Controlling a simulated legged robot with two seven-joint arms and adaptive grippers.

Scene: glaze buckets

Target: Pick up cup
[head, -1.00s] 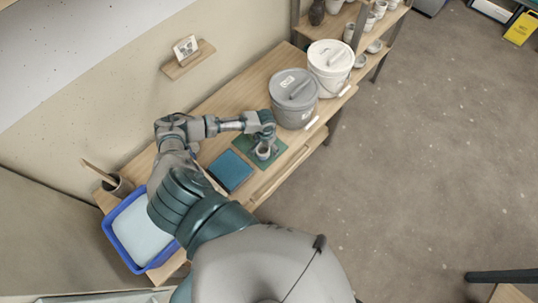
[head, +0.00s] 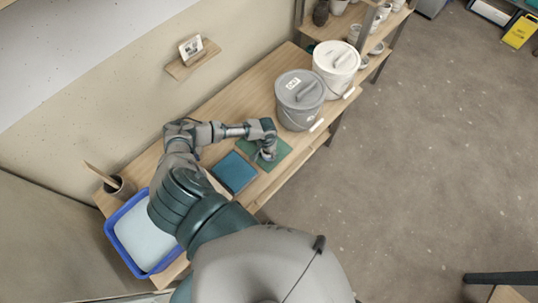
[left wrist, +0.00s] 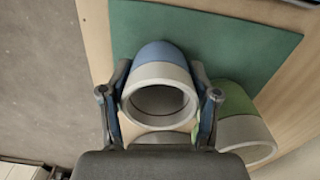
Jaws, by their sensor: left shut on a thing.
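In the left wrist view a cup (left wrist: 160,54) with a blue body and a wide white rim lies between the two fingers of my left gripper (left wrist: 160,84), its open mouth facing the camera. The fingers are shut on its sides. The gripper also shows in the head view (head: 267,154), low over the green mat (head: 283,150), where it mostly hides the cup. A green cup with a white rim (left wrist: 245,132) is close to the right finger in the wrist view. Another pale rim (left wrist: 160,138) is partly hidden below the held cup. My right gripper is not in view.
A blue-covered flat pad (head: 234,172) is beside the mat. A grey bucket (head: 300,105) and a white bucket (head: 337,65) stand further back on the wooden table (head: 236,98). A blue tub (head: 140,235) and a dark pot (head: 119,188) are at the left.

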